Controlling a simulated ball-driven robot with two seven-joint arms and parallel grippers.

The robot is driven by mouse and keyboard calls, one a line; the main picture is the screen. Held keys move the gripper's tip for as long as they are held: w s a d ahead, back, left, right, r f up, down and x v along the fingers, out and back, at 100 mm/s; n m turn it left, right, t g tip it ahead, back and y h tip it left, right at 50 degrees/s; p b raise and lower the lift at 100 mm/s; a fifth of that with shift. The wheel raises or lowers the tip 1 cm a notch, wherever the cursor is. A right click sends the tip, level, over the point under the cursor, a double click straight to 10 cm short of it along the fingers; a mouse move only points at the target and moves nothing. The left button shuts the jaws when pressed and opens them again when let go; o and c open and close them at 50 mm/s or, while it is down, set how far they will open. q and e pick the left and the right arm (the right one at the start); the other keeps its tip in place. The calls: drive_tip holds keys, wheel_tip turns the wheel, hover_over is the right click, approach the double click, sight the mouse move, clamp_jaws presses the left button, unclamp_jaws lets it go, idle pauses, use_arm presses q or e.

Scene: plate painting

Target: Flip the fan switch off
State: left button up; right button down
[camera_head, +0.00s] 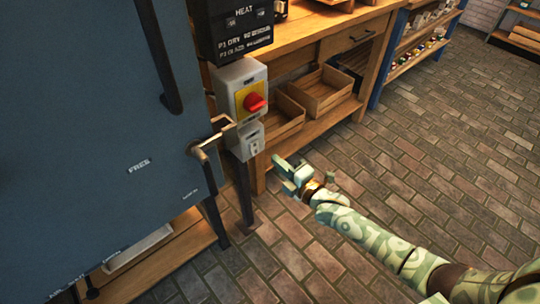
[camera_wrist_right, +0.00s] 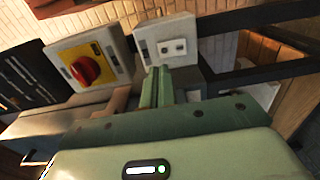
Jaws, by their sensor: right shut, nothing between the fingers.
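A grey control box (camera_head: 241,82) with a red knob (camera_head: 254,102) on a yellow plate is mounted on a post beside the blue cabinet. Below it is a smaller grey switch box (camera_head: 247,141) with a small light face plate. Which one is the fan switch I cannot read. In the right wrist view the red knob (camera_wrist_right: 85,70) is at the left and the small switch box (camera_wrist_right: 166,42) is at top centre, with two small dark marks on its plate. My right gripper (camera_head: 279,163) is shut and empty, apart from the small box, to its lower right. My left gripper is out of view.
The blue cabinet door (camera_head: 90,130) with a metal handle (camera_head: 210,138) fills the left, close to the boxes. A wooden workbench (camera_head: 325,22) with wooden crates (camera_head: 318,92) stands behind. The brick floor (camera_head: 440,150) at the right is clear.

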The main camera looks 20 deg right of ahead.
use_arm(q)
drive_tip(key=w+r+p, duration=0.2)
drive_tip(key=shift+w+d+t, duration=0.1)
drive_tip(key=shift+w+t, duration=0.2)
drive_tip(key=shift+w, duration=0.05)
use_arm(e)
drive_tip(key=v, duration=0.6)
drive_tip(key=shift+s+d, duration=0.2)
drive_tip(key=shift+s, duration=0.1)
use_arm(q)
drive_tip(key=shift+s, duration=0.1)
use_arm(e)
drive_tip(key=shift+r, duration=0.1)
